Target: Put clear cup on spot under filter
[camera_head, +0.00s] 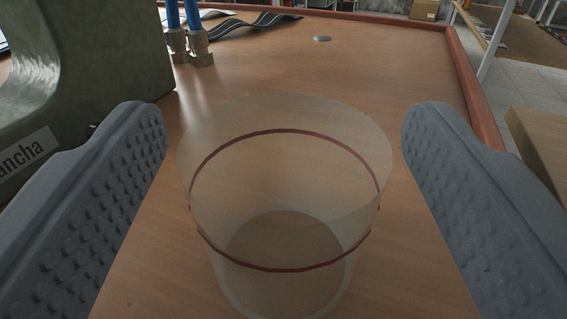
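A clear cup (285,225) with a dark red ring around it stands upright on the wooden table, between the two fingers of my gripper (285,150). The grey, studded fingers are open, with a gap between each finger and the cup. The cup looks empty. No filter and no marked spot can be made out in this view.
A green machine body (80,80) with a white label stands at the left. Blue hoses with metal fittings (190,45) and dark striped strips (250,25) lie behind. The table (400,75) is clear behind the cup, with a raised reddish edge (465,75) at the right. A cardboard box (540,145) is beyond it.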

